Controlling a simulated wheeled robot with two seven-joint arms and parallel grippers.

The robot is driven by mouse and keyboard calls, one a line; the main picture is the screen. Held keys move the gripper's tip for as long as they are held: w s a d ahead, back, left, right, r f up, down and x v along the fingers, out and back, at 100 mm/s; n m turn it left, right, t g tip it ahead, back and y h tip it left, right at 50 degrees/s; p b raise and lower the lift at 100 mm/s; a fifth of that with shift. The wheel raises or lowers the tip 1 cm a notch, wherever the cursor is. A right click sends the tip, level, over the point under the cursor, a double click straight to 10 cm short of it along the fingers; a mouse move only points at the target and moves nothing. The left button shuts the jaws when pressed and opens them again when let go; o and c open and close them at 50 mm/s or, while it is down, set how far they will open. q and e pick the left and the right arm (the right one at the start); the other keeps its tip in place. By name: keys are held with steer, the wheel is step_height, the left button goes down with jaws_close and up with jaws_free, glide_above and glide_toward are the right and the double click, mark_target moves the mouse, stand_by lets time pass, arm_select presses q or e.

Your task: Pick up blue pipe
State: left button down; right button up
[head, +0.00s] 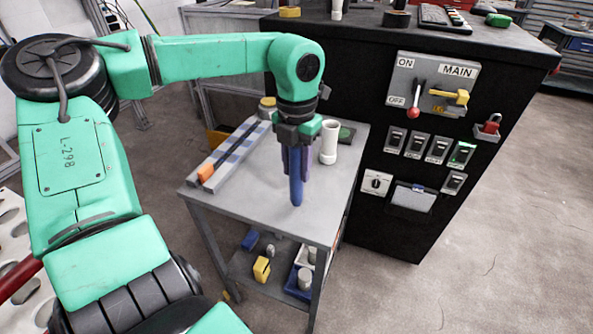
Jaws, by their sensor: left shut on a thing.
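The blue pipe (296,188) hangs upright below my left gripper (297,140), over the small grey table (258,220). My left gripper is shut on the pipe near its upper part. The pipe's top is hidden by the gripper. I cannot tell whether its lower end touches the table top. A purple part shows beside the pipe, just under the gripper. My right gripper is not in view.
A white pipe (329,142) stands right of the blue pipe. A grey rail with an orange end (206,173) lies on the table's left side. A black cabinet with a switch panel (432,88) stands behind and right. The table's front is clear.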

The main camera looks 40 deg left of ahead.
arm_select(q)
step_height(320, 180, up, 19)
steer(key=p, duration=0.1)
steer(key=shift+f, duration=0.15)
